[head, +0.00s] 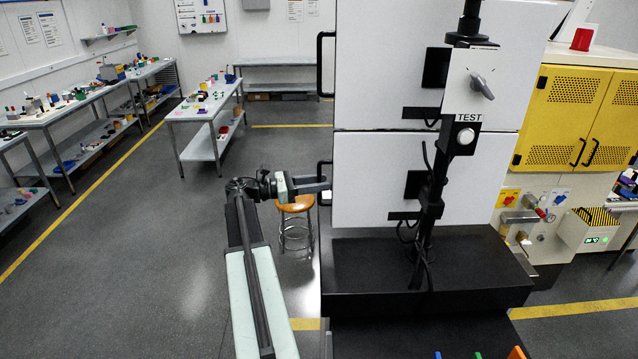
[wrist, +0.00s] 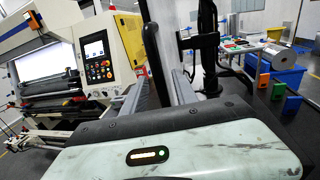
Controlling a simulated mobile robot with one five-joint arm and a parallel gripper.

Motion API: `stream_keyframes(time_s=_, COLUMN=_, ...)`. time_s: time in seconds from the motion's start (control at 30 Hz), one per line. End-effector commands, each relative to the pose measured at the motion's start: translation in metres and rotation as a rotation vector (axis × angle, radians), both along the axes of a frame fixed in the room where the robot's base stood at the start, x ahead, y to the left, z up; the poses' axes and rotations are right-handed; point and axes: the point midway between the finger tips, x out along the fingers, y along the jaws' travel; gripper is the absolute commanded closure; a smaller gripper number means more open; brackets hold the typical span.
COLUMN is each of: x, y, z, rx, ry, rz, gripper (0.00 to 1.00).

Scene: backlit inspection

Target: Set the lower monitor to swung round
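The lower monitor (head: 385,165) is a large white panel with its flat side towards me in the head view, below a similar upper panel. Its black upright handle (head: 322,170) is on the left edge. My gripper (head: 322,186) reaches in from the left at this handle and hides its middle. In the wrist view, a black bar (wrist: 155,60), which looks like the handle, stands between the grey fingers of my gripper (wrist: 160,90). Whether the fingers press on it or stand apart from it cannot be told.
The upper monitor (head: 385,70) stands above, with its own left handle. A black post (head: 432,200) with cables stands in front of both panels, on a black base (head: 480,275). An orange stool (head: 296,204) is behind my gripper. The floor at left is clear.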

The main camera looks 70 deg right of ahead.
Motion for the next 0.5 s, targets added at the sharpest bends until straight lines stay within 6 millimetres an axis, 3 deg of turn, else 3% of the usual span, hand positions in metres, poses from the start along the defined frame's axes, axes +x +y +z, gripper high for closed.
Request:
stream_keyframes(time_s=0.23, x=-0.0010, y=-0.0009, z=-0.0001, rx=0.000, ry=0.000, rz=0.001, gripper=0.66)
stream_keyframes(time_s=0.37, x=-0.0006, y=-0.0007, z=-0.0002, rx=0.001, ry=-0.001, rz=0.001, gripper=0.99)
stream_keyframes(time_s=0.5, x=-0.0002, y=-0.0007, z=-0.0001, rx=0.000, ry=0.000, rz=0.002, gripper=1.00)
